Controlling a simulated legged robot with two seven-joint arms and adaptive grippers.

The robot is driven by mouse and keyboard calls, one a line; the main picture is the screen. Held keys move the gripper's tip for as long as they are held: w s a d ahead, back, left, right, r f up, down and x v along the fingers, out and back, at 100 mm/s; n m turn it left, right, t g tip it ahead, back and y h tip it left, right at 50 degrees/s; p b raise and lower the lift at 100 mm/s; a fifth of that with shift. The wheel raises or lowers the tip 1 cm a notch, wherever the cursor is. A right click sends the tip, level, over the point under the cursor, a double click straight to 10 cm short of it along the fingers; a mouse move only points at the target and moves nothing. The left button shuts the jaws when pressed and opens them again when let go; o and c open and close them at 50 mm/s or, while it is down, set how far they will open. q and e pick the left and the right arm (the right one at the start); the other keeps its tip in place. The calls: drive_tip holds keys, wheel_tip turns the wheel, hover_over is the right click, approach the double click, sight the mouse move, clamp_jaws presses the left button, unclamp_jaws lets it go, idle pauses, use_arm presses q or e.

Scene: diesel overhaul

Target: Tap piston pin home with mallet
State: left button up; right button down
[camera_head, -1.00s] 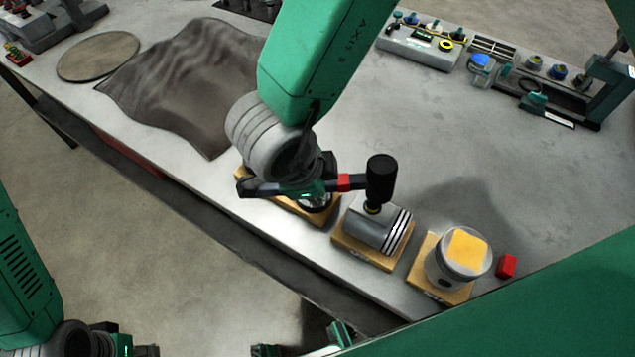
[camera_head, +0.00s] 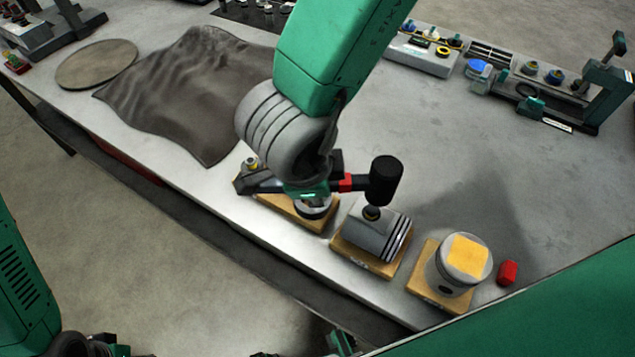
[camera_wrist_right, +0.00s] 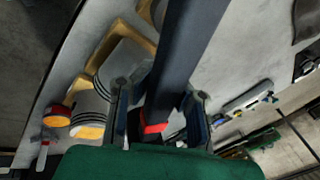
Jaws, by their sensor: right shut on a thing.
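A grey piston (camera_head: 372,236) lies on its side on a wooden block, its ring grooves to the right. A dark round end, apparently the piston pin (camera_head: 371,213), stands out of its top. My right gripper (camera_head: 292,188) is shut on the mallet's handle, which shows large in the right wrist view (camera_wrist_right: 187,55). The black mallet head (camera_head: 384,181) hangs just above the pin, with what looks like a small gap. My left gripper (camera_head: 303,351) is at the bottom edge, largely cut off; its fingertips appear apart and empty.
To the right, an upright piston (camera_head: 463,262) with a yellow top stands on another block, beside a small red object (camera_head: 507,272). A third block (camera_head: 290,210) lies partly under my right gripper. A dark cloth (camera_head: 190,95) lies left; the bench middle is clear.

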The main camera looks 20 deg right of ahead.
drive_tip(key=shift+w+a, duration=0.15)
drive_tip(key=shift+f, duration=0.15)
wheel_tip(320, 180, down, 7)
drive_tip(key=b, duration=0.4)
wheel_tip(320, 180, up, 5)
drive_tip(key=p, duration=0.4)
drive_tip(key=shift+w+r, duration=0.1)
drive_tip(key=shift+r, duration=0.1)
